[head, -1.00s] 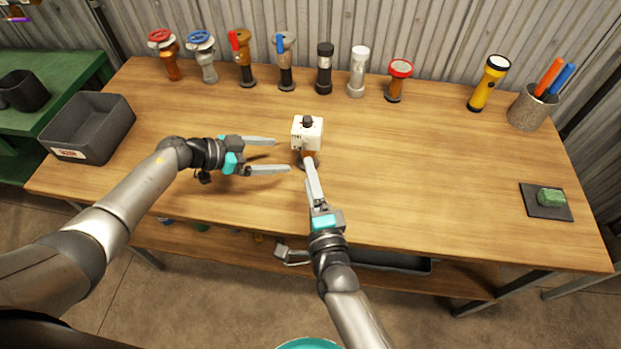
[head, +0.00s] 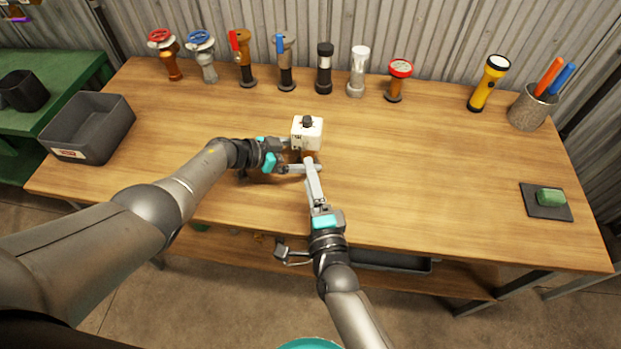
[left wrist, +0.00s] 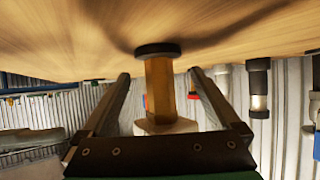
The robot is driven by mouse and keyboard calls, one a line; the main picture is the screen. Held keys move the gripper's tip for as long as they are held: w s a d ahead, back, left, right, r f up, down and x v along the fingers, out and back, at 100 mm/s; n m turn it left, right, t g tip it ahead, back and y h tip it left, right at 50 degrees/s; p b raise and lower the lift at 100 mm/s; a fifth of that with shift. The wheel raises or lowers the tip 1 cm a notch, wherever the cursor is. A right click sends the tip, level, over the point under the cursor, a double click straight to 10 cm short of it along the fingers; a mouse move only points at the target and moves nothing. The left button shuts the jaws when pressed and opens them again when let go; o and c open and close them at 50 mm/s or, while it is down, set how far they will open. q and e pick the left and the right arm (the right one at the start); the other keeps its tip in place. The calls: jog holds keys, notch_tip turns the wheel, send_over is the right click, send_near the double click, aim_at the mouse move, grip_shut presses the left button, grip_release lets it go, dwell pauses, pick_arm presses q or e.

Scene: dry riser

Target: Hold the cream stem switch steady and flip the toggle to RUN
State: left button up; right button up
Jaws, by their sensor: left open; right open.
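The cream stem switch (head: 308,133) stands upright near the middle of the bench, a white box head with a dark knob on top. I cannot read its toggle's position. In the left wrist view its orange-brown stem (left wrist: 160,88) and dark round foot show, with the head partly hidden. My left gripper (head: 304,156) is open, its fingers on either side of the stem; in the wrist view (left wrist: 160,74) gaps show beside the stem. My right gripper (head: 310,165) is open, just in front of the switch, its fingers overlapping in view.
Several valves and fittings (head: 285,62) line the back edge. A grey bin (head: 92,130) sits at the left end. A yellow torch (head: 487,85), a pen cup (head: 530,108) and a green block (head: 550,197) on a dark pad are at right. The bench between is clear.

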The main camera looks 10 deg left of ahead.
pick_arm(q)
jog(key=shift+d, duration=0.1)
jog(key=c, duration=1.4)
jog(key=shift+o, duration=0.2)
